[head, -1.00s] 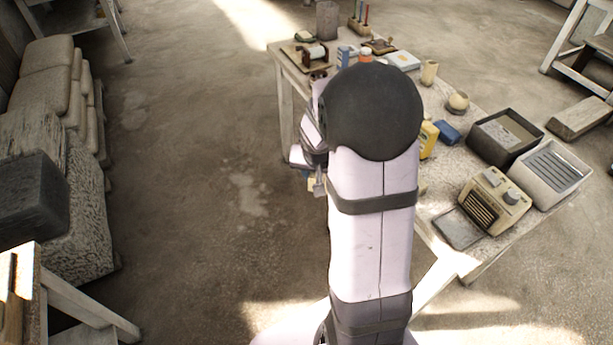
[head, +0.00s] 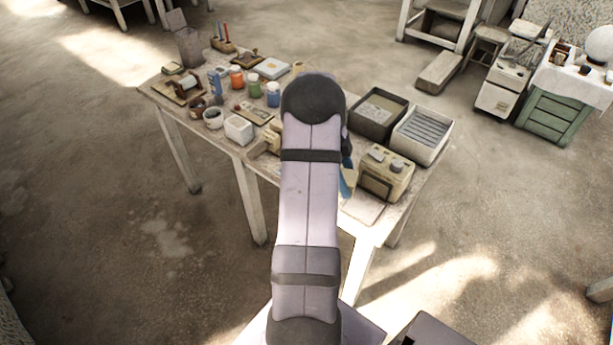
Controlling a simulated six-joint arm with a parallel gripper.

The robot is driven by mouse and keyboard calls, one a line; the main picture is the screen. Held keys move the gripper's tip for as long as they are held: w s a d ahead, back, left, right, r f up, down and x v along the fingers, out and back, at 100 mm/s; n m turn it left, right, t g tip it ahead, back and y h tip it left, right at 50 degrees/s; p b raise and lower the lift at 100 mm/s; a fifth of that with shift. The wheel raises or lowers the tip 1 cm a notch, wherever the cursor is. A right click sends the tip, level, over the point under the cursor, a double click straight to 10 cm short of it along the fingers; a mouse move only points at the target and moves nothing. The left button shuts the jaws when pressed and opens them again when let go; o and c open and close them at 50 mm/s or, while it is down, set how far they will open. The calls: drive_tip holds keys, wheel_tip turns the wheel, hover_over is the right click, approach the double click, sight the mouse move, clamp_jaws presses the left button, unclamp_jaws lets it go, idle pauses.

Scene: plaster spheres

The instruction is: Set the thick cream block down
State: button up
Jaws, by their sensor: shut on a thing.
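My gripper is hidden behind my own arm, which covers the front middle of the worktable (head: 228,104) in the head view. I cannot see its fingers or what lies between them. No thick cream block can be made out for sure. A small cream thing (head: 262,146) shows partly at the left side of my arm, over the table's front edge. I cannot tell whether it is the block, or whether it is held or resting.
Several paint jars, such as an orange one (head: 236,77), crowd the table's left half with a white container (head: 239,129). A dark tray (head: 379,112), a pale ribbed tray (head: 421,134) and a cream radio (head: 386,175) fill the right.

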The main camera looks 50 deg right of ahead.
drive_tip(key=s+d+m+y, duration=0.1)
drive_tip(key=s+d+m, duration=0.1)
drive_tip(key=s+m, duration=0.2)
drive_tip(key=shift+s+d+r+y+p, duration=0.3)
drive_tip(key=shift+s+d+r, duration=0.05)
drive_tip(key=shift+s, duration=0.4)
drive_tip(key=shift+f+b, duration=2.5)
drive_tip(key=shift+f, duration=0.35)
drive_tip(key=shift+f+b, duration=1.2)
drive_tip(key=shift+b, duration=0.1)
drive_tip(key=o, duration=1.4)
drive_tip(key=shift+r, duration=0.15)
